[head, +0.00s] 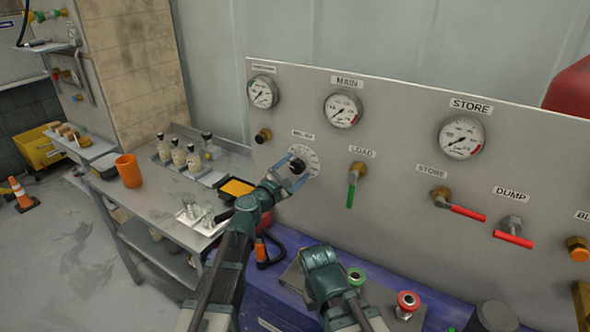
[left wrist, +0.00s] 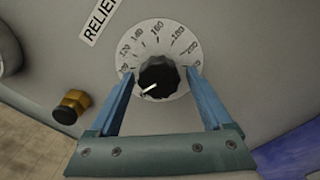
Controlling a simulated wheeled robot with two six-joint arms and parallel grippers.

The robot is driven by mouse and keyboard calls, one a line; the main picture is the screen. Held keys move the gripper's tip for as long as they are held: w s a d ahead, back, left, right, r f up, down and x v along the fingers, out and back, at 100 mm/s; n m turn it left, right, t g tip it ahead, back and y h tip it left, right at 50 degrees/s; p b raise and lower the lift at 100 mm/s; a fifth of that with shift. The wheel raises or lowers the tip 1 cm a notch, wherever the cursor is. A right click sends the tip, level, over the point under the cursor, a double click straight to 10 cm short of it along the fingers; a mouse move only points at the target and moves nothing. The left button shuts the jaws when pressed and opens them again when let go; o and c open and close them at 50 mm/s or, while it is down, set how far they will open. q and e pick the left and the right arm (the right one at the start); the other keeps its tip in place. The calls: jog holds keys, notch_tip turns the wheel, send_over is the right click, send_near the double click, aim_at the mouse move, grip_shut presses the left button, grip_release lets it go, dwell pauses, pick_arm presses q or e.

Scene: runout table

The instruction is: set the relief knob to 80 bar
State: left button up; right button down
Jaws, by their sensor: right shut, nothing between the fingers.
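The relief knob (head: 297,166) is black and round, on a white numbered dial plate on the grey panel. In the left wrist view the knob (left wrist: 158,76) has a white pointer line aimed to the lower left; the dial plate (left wrist: 157,33) shows 120, 140, 160 and higher, and the left finger covers its lower-left part. My left gripper (head: 295,170) is open, its blue fingers on both sides of the knob with gaps visible in the left wrist view (left wrist: 160,82). My right gripper (head: 320,257) is low in front of the panel, shut and empty; its fingertips are hard to make out.
Gauges line the panel top, including the MAIN gauge (head: 343,109). A green-handled LOAD valve (head: 352,187) is right of the knob; a small brass fitting (head: 263,136) is to its left. A bench (head: 150,205) with bottles and an orange cup (head: 129,171) stands left.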

pick_arm(q)
jog(key=v, duration=1.3)
jog(key=shift+s+a, duration=0.2)
jog(key=shift+s, duration=0.15)
jog(key=s+d+f+m+g, duration=0.2)
jog(key=s+f+m+g, duration=0.15)
jog(key=f+m, duration=0.3)
jog(key=s+d+f+m+g, duration=0.2)
jog(key=s+f+m+g, duration=0.1)
jog(key=f+m+g, duration=0.3)
jog(key=s+a+f+m+g+y, duration=0.6)
jog(key=s+a+f+m+y, duration=0.35)
jog(key=a, duration=0.35)
jog(key=s+d+m, duration=0.3)
jog(key=s+d, duration=0.3)
jog(key=d, duration=0.5)
jog(key=shift+d+y, duration=0.4)
jog(key=shift+y, duration=0.05)
jog(key=shift+s+r+g, duration=0.1)
jog(key=shift+g, duration=0.15)
